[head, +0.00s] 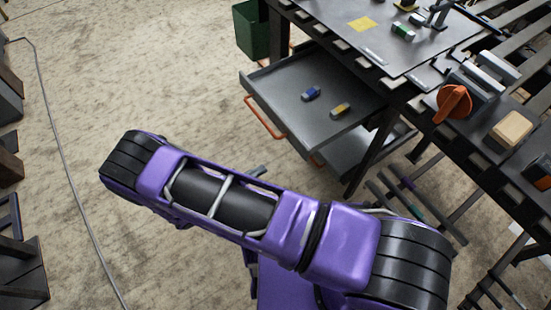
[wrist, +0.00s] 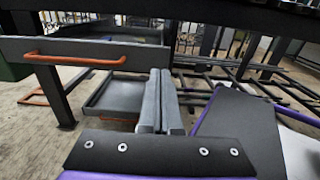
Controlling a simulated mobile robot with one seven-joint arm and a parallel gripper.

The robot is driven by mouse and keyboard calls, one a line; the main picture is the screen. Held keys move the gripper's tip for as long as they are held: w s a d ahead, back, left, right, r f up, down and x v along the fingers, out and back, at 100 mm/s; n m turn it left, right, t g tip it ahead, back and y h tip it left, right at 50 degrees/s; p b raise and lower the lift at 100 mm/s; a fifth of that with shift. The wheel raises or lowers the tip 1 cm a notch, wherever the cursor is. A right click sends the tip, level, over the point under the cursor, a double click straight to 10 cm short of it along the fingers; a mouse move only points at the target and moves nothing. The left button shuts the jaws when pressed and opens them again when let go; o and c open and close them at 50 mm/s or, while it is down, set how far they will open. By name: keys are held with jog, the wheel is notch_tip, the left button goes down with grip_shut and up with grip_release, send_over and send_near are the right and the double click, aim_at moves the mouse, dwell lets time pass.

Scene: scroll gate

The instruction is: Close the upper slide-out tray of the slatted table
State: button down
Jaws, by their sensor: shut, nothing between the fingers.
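The upper slide-out tray (head: 285,88) juts out from under the slatted table (head: 335,22) in the head view. Its orange bar handle (head: 265,118) is on the front panel, which also shows at the left in the wrist view (wrist: 110,49). A blue item (head: 311,93) and a yellow item (head: 341,110) lie in it. A lower tray (wrist: 125,97) is also out beneath it. My gripper (wrist: 161,76) is shut and empty in the wrist view, appearing just right of the upper tray's front panel. I cannot tell whether it touches it. My arm hides most of it in the head view.
The tabletop holds an orange-handled device (head: 454,102), a tan block (head: 511,128) and other small parts. A green bin (head: 252,32) stands beyond the tray. Table legs and low rails are at the right. A cable (head: 70,170) runs along open floor at the left.

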aim_at(303, 146)
jog(key=p+x, duration=0.1)
jog(key=x, duration=1.2)
jog(key=shift+w+r, duration=0.1)
jog(key=shift+d, duration=0.1)
jog(key=b+x, duration=0.3)
jog(key=x, duration=2)
jog(key=shift+w, duration=0.1)
jog(key=shift+w+d, duration=0.4)
jog(key=shift+d, duration=0.2)
jog(key=shift+w+d, duration=0.1)
jog(key=shift+r, duration=0.1)
jog(key=shift+a, duration=0.35)
jog(key=v, duration=1.4)
jog(key=shift+s+d, duration=0.15)
jog(key=shift+s, duration=0.05)
